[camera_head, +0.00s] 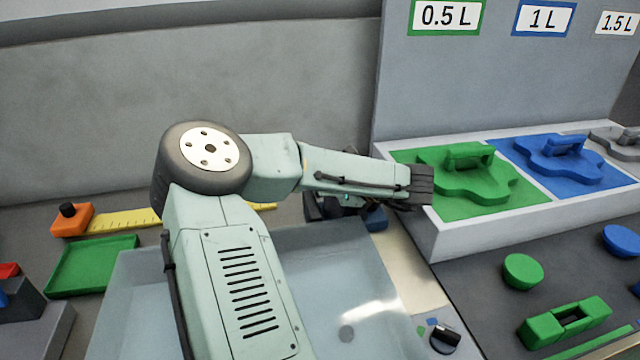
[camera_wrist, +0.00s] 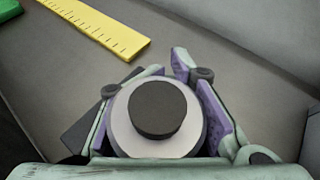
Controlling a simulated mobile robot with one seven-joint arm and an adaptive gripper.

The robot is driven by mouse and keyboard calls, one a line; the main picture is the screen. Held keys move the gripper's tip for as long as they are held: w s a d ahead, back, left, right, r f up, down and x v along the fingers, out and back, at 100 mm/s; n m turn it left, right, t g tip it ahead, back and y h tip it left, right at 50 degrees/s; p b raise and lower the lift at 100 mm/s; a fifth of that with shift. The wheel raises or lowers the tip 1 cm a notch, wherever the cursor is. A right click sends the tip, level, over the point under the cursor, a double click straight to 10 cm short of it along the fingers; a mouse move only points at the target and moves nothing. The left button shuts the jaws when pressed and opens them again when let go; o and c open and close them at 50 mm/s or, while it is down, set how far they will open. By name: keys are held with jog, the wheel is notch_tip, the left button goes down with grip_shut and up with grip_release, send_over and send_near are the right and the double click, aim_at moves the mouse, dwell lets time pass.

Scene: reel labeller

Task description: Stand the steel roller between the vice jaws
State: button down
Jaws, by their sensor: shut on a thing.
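In the wrist view, my gripper (camera_wrist: 167,68) is shut on a round piece, which I take as the steel roller (camera_wrist: 188,140). It is seen end on, with a pale ring face and a dark round centre. The purple-lined fingers lie along its left and right sides. A dark flat block (camera_wrist: 85,132) shows below and left of it; I cannot tell if it is a vice jaw. In the head view my forearm hides most of the gripper and the roller. Dark and blue parts (camera_head: 376,219) show under the arm; the vice cannot be made out clearly.
A yellow ruler (camera_wrist: 105,28) lies nearby; it also shows left in the head view (camera_head: 120,220), with an orange block (camera_head: 72,219) and green tray (camera_head: 92,266). A pale basin (camera_head: 345,290) is in front. A white-edged bin with green and blue panels (camera_head: 490,235) stands right.

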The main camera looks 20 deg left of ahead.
jog(key=c, duration=1.2)
grip_release()
jog(key=shift+r, duration=0.1)
jog(key=shift+r, duration=0.25)
jog(key=b+v, duration=0.1)
jog(key=v, duration=0.3)
jog(key=b+v, duration=0.1)
jog(key=v, duration=0.3)
jog(key=b+v, duration=0.1)
jog(key=v, duration=0.3)
jog(key=shift+r+b, duration=0.3)
